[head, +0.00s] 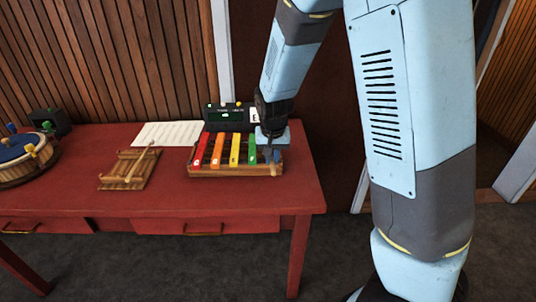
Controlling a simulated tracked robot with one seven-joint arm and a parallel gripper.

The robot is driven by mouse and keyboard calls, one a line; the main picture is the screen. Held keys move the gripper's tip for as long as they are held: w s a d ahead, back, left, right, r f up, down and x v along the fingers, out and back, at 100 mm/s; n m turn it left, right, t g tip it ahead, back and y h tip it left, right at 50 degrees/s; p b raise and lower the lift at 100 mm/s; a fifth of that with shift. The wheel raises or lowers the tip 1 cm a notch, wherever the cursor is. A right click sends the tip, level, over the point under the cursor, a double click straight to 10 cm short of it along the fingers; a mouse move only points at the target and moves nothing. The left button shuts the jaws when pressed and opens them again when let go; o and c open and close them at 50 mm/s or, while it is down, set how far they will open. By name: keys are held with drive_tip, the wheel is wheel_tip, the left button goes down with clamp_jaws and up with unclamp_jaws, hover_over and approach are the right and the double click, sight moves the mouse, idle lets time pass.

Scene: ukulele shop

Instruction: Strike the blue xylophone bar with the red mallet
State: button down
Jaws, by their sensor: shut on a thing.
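The toy xylophone (236,172) lies on the red table, with red, orange, yellow and green bars showing from left to right. My gripper (271,156) points down at its right end, just right of the green bar (252,150). It covers the place where a blue bar would be, so I cannot make that bar out. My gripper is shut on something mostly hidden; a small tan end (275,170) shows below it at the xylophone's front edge. I cannot see a red mallet head, nor tell whether anything touches a bar.
A wooden rack (112,182) with a tan beater (135,165) stands left of the xylophone. A paper sheet (167,134) and a dark device (222,116) lie behind. A blue-topped drum (18,172) is far left. The front of the red table (200,200) is clear.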

drive_tip(key=shift+r, duration=3)
drive_tip(key=shift+f, duration=0.15)
